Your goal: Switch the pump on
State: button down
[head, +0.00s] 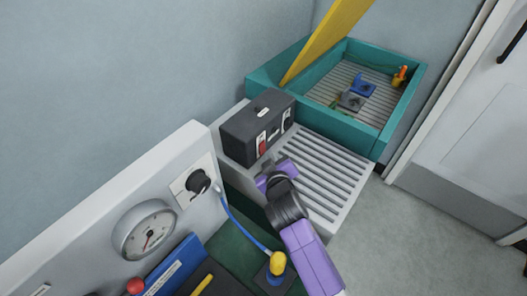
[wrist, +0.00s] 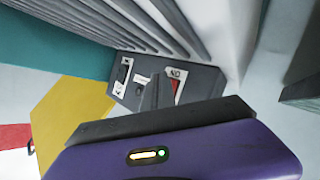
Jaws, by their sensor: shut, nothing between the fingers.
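The pump looks to be the dark grey box (head: 240,135) with a white-topped handle, on a slatted grey bench. Its front panel has a red switch (head: 262,143) on a white plate and a black switch (head: 287,120). In the wrist view the box (wrist: 205,85) appears upside down, with the red switch (wrist: 176,87) beside lettering that seems to read ON. My gripper (head: 266,174) is just in front of the panel, low near the red switch. In the wrist view its shut, empty dark fingers (wrist: 152,85) overlap the panel next to the red switch; contact cannot be told.
A teal tray (head: 265,88) with small blue, grey and orange parts stands behind the bench (head: 335,185), a yellow board (head: 325,40) leaning over it. A gauge (head: 145,230), black knob (head: 198,181) and blue hose (head: 240,222) are at front left. Floor is free at right.

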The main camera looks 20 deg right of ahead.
jog(key=shift+w+a, duration=0.15)
jog(key=shift+w, duration=0.05)
dwell(0.3)
jog(key=shift+s, duration=0.1)
jog(key=shift+s+d+p, duration=0.35)
jog(key=shift+s+d, duration=0.05)
jog(key=shift+s, duration=0.1)
dwell(0.3)
jog(key=shift+s+d+r+p, duration=0.2)
jog(key=shift+s+d+p, duration=0.45)
jog(key=shift+s, duration=0.15)
jog(key=shift+s+d+r+p, duration=0.2)
jog(key=shift+s+d+p, duration=0.35)
jog(key=shift+s, duration=0.25)
jog(key=shift+s+d, duration=0.3)
jog(key=shift+s, duration=0.15)
